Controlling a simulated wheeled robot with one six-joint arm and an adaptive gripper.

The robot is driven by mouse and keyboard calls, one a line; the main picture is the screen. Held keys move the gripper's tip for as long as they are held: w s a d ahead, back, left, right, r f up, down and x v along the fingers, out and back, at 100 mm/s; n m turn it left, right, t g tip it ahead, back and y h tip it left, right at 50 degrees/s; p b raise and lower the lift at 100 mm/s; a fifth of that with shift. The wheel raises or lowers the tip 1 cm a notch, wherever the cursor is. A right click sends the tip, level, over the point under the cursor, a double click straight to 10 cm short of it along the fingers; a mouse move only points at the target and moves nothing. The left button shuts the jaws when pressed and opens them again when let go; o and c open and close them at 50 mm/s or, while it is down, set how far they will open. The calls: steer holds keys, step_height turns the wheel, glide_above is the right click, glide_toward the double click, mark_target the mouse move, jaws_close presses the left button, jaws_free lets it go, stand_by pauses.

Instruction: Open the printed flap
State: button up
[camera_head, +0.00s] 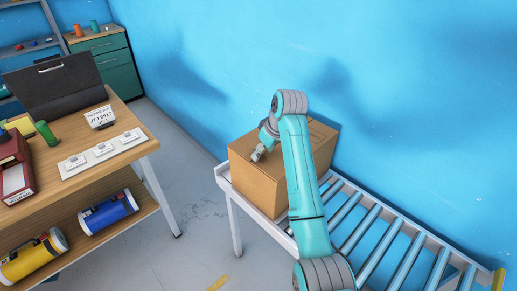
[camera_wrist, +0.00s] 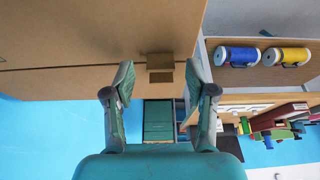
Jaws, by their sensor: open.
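A closed cardboard box (camera_head: 255,182) stands on the near end of the roller conveyor, against the blue wall. My gripper (camera_head: 257,153) is over the box's top at its left side, with my arm hiding much of the top. In the wrist view the box top (camera_wrist: 90,30) fills the upper left, with a dark seam between two flaps and a short brown strip (camera_wrist: 160,69) where the seam meets the edge. My gripper (camera_wrist: 158,80) is open and empty, its fingers on either side of that strip. Contact is unclear. I cannot make out print on either flap.
The roller conveyor (camera_head: 372,237) runs right, its rollers bare. A wooden table (camera_head: 135,150) at left carries a black case, a sign and white pieces. Its lower shelf holds a blue cylinder (camera_head: 108,212) and a yellow cylinder (camera_head: 33,257). Floor is free between table and conveyor.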

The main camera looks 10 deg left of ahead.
steer(key=shift+w+a+f, duration=0.1)
steer(key=shift+a+f, duration=0.05)
steer(key=shift+f, duration=0.25)
jaws_close()
